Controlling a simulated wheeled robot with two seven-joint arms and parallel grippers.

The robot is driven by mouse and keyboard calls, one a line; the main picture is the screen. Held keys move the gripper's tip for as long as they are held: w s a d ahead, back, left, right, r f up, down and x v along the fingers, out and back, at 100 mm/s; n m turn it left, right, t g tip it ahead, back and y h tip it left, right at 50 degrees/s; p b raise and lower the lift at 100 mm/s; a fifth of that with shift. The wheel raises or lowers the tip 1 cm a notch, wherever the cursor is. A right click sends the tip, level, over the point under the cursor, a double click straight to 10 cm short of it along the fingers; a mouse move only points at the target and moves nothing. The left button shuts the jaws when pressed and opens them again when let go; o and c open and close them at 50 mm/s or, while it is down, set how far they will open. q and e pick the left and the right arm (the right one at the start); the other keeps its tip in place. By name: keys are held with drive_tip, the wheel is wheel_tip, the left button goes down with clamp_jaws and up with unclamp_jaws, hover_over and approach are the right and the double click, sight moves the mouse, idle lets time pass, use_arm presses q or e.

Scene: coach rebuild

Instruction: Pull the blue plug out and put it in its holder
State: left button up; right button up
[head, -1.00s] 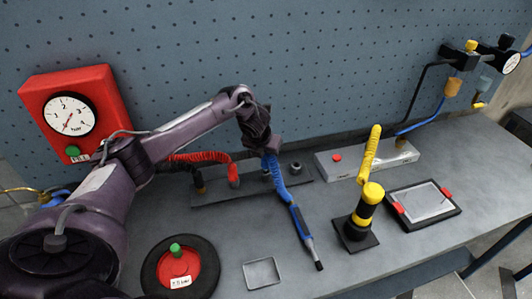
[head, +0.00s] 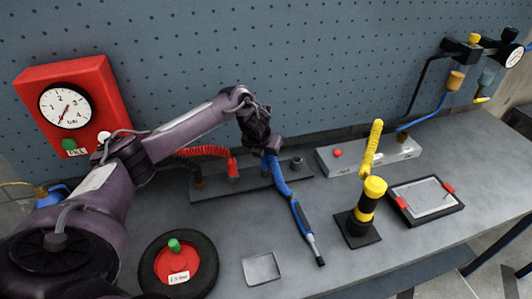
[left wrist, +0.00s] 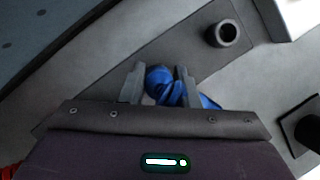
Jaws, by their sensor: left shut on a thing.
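My left gripper (head: 268,152) is over the dark base strip (head: 222,193) on the bench. It is shut on the blue plug, which shows between the two fingers in the left wrist view (left wrist: 158,80). The blue coiled hose (head: 280,185) runs from below the gripper to a blue tool (head: 302,222) with a dark tip, lying on the bench. The plug's lower end is hidden, so I cannot tell whether it is still seated. An empty grey round cup (head: 297,163), also in the left wrist view (left wrist: 222,34), stands right of the gripper. My right gripper is not in view.
A red plug with a red coiled hose (head: 205,152) stands left of my gripper. A grey box (head: 370,155), a yellow-black post (head: 368,205) and a framed tray (head: 455,208) stand to the right. A small square dish (head: 247,272) lies in front. The pegboard rises behind.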

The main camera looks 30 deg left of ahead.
use_arm(q)
drive_tip(key=o, duration=1.1)
drive_tip(key=shift+r, duration=0.15)
drive_tip(key=b+v, duration=0.1)
drive_tip(key=v, duration=0.6)
drive_tip(key=shift+r+b, duration=0.25)
drive_tip(key=shift+b, duration=0.05)
drive_tip(key=shift+s, duration=0.15)
